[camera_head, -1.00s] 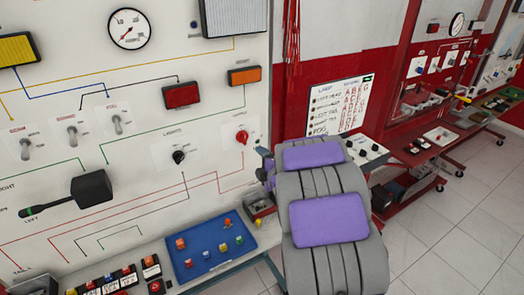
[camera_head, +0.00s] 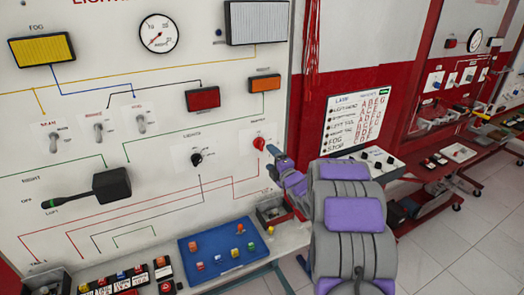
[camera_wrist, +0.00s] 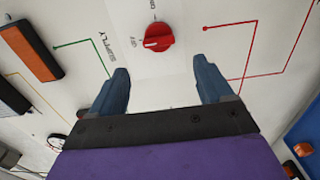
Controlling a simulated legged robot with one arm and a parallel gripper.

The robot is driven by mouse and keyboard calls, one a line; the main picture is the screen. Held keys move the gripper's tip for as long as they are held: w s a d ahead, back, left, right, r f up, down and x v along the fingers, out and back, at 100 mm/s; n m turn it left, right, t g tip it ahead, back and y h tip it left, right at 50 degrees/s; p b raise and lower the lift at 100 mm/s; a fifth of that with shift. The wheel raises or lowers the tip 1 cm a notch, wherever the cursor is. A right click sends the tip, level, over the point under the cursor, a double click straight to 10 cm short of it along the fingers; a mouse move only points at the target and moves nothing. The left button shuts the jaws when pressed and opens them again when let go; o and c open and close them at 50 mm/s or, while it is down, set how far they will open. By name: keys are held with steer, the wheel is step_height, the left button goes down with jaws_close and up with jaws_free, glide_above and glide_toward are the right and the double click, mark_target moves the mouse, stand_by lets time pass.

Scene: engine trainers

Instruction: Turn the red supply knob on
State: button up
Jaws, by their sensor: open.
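The red supply knob (camera_head: 259,144) sits on the right side of the white panel. In the wrist view the red knob (camera_wrist: 158,37) lies ahead of my gripper, between the lines of its two fingers, with the words SUPPLY and OFF on the panel beside it. Its white pointer mark is turned toward the OFF label. My gripper (camera_wrist: 162,82) is open, with a blue-grey finger on each side and nothing between them. In the head view my gripper (camera_head: 279,157) is just to the right of the knob and appears apart from it.
A black lights knob (camera_head: 196,159) and a black lever box (camera_head: 112,184) are on the panel to the left. Tiled floor is open at the right.

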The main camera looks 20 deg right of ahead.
mark_target(262, 147)
steer(key=shift+w+b, duration=0.45)
steer(key=shift+w, duration=3.75)
steer(key=shift+d, duration=0.15)
steer(key=shift+d, duration=0.2)
steer(key=shift+c, duration=1.3)
steer(key=shift+a+f, duration=0.15)
steer(key=c, duration=0.8)
